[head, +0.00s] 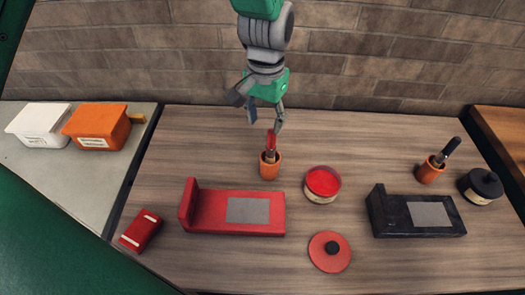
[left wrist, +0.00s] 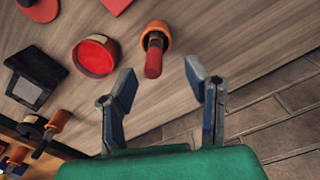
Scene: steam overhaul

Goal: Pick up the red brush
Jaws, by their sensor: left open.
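The red brush (head: 270,142) stands handle-up in an orange cup (head: 269,170) near the middle of the wooden table. In the left wrist view its red handle (left wrist: 153,65) points toward my gripper, with the cup (left wrist: 158,30) around its lower end. My left gripper (head: 265,120) is open and empty, just above and behind the brush handle, fingers pointing down. In the left wrist view the two fingers (left wrist: 160,85) are spread apart, with the handle showing beyond the gap and not between them. My right gripper is not in view.
A red stand (head: 215,224), an open red tin (head: 322,184) and its lid (head: 330,252) lie near the cup. A black stand (head: 385,215), a second cup with a black brush (head: 432,170) and a black jar (head: 481,186) are at right. A brick wall (head: 380,50) rises behind.

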